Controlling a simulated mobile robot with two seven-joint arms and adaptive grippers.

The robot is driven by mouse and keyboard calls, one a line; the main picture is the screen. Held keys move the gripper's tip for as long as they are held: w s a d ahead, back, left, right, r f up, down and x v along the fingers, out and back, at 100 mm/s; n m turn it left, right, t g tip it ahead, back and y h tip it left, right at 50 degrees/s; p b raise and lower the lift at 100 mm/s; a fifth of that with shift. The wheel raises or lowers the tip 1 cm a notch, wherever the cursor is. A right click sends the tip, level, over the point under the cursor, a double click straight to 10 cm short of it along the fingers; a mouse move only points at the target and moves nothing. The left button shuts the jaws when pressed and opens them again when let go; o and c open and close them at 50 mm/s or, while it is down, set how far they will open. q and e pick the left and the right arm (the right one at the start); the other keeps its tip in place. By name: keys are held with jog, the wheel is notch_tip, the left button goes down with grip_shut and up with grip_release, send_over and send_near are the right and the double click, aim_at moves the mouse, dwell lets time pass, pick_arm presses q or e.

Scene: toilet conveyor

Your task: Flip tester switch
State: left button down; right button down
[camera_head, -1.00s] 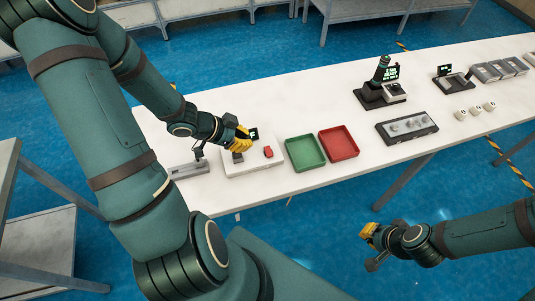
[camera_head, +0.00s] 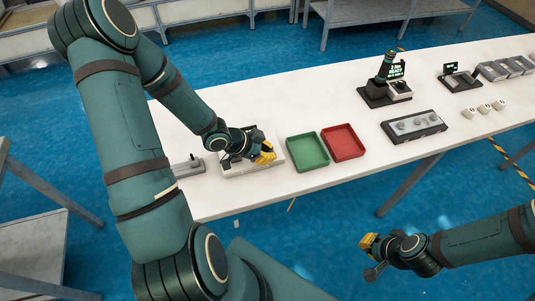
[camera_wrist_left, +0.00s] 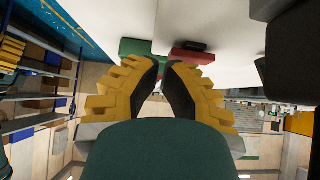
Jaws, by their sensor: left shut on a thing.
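The tester is a white box (camera_head: 232,171) on the left part of the table, largely covered by my left arm. My left gripper (camera_head: 266,157) is low over the box's right side, where the red switch stood in the earlier view. Its yellow fingers (camera_wrist_left: 165,66) are nearly together in the left wrist view. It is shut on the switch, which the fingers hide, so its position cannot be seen. The tester's small screen is also hidden. My right gripper (camera_head: 369,257) hangs in front of the table, away from everything; its fingers are too small to read.
A green tray (camera_head: 308,152) and a red tray (camera_head: 343,143) lie just right of the tester. A grey device (camera_head: 188,167) stands left of it. A dark block with round knobs (camera_head: 413,127), a screen station (camera_head: 387,93) and white cups (camera_head: 484,108) are farther right.

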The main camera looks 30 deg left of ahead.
dwell(0.3)
pick_arm(q)
jog(key=shift+f, duration=0.4)
jog(key=shift+s+d, duration=0.2)
jog(key=shift+f, duration=0.1)
jog(key=shift+w+a, duration=0.1)
jog(key=shift+r+p, duration=0.85)
jog(key=shift+p, duration=0.05)
